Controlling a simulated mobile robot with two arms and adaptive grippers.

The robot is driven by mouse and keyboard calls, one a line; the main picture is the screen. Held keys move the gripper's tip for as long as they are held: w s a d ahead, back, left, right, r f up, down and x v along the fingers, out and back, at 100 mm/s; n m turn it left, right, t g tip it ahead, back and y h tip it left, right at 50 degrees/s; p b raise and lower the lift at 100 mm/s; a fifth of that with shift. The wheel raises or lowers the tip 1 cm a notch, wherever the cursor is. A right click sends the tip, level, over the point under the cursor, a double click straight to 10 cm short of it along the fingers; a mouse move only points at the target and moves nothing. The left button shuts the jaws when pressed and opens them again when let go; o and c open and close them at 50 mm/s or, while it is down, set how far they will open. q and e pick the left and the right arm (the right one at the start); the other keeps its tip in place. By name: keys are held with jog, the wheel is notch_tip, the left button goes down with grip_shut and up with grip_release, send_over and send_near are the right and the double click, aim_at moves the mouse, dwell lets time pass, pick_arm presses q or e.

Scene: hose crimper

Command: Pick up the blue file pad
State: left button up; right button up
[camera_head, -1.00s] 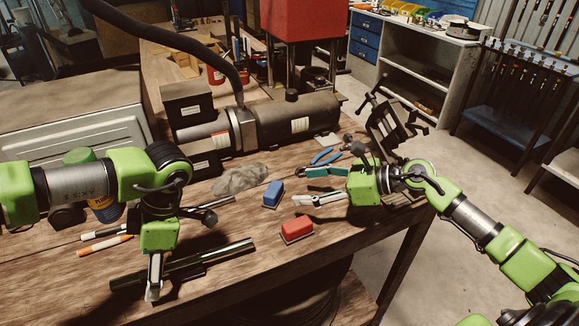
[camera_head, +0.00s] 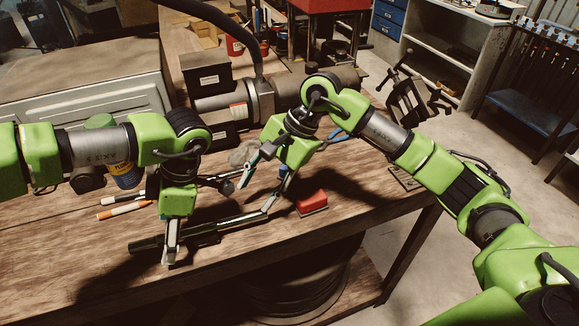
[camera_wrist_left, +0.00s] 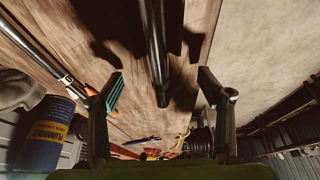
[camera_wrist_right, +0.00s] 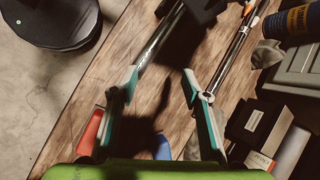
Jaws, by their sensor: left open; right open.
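The blue file pad (camera_head: 283,172) lies on the wooden table, mostly hidden behind my right gripper (camera_head: 258,192) in the head view. In the right wrist view the blue pad (camera_wrist_right: 163,147) shows low in the picture, closer to the wrist than the fingertips. The right gripper is open and empty above the table, its fingertips to the left of the pad in the head view. My left gripper (camera_head: 170,256) is open near the front table edge, pointing down. In the left wrist view a dark rod (camera_wrist_left: 155,45) shows between its fingers; contact cannot be told.
A red pad (camera_head: 312,201) lies just right of the blue one. A dark rod (camera_head: 145,245) lies along the table front. The front right table edge is near.

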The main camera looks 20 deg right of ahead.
jog(key=w+d+r+n+t+h, duration=0.2)
jog(key=w+d+r+t+h, duration=0.1)
jog(key=w+d+r+h, duration=0.45)
jog(key=shift+h, duration=0.95)
jog(key=x, duration=0.8)
jog(key=s+x, duration=0.1)
jog(key=x, duration=0.4)
jog(key=shift+d+f, duration=0.1)
jog(key=shift+f, duration=0.05)
jog(key=shift+s, duration=0.1)
grip_shut()
